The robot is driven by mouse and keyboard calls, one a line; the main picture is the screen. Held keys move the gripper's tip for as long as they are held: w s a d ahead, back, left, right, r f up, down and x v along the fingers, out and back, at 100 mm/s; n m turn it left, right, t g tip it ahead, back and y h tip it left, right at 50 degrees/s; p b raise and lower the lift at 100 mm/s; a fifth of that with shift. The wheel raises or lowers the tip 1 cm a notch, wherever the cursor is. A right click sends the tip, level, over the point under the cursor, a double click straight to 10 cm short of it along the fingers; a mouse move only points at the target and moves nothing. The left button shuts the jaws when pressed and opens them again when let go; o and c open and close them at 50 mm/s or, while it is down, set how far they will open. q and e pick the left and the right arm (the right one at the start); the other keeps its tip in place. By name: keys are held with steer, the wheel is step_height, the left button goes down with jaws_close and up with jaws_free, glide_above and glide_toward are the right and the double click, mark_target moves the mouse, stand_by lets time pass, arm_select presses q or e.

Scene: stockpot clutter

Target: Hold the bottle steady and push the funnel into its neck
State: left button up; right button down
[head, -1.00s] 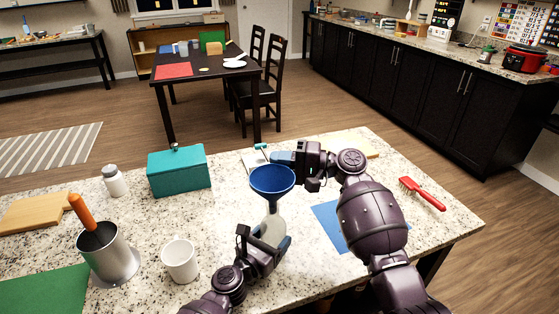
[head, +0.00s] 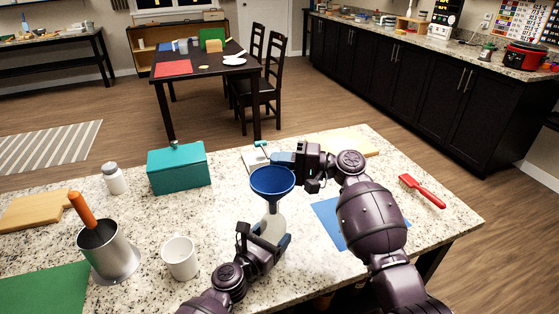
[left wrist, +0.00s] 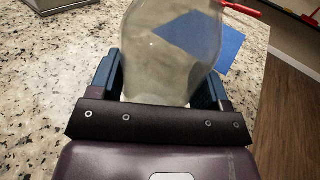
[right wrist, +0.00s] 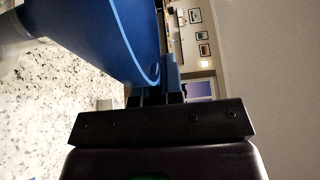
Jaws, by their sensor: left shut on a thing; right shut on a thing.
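The pale translucent bottle (head: 274,229) stands upright on the speckled counter. It fills the left wrist view (left wrist: 172,50) between the two fingers. My left gripper (head: 264,240) is shut on its body from the near side. The blue funnel (head: 272,183) is above the bottle, wide mouth up, and lined up with it. My right gripper (head: 287,160) is shut on the funnel's rim from the far right side. In the right wrist view the funnel's blue wall (right wrist: 110,40) lies at the fingers. How far the spout sits in the neck cannot be told.
A white mug (head: 180,258) and a metal canister (head: 110,254) with an orange-handled tool stand left of the bottle. A teal box (head: 179,170) and a white jar (head: 114,180) are behind. A blue mat (head: 329,222) and a red brush (head: 424,192) lie to the right.

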steer(key=c, duration=1.2)
jaws_free()
steer(key=shift+o, duration=0.2)
steer(key=shift+d, duration=0.1)
steer(key=s+d, duration=0.2)
steer(key=d, duration=0.9)
steer(key=shift+s+d, duration=0.2)
steer(key=shift+d, duration=0.1)
arm_select(q)
steer(key=o, duration=1)
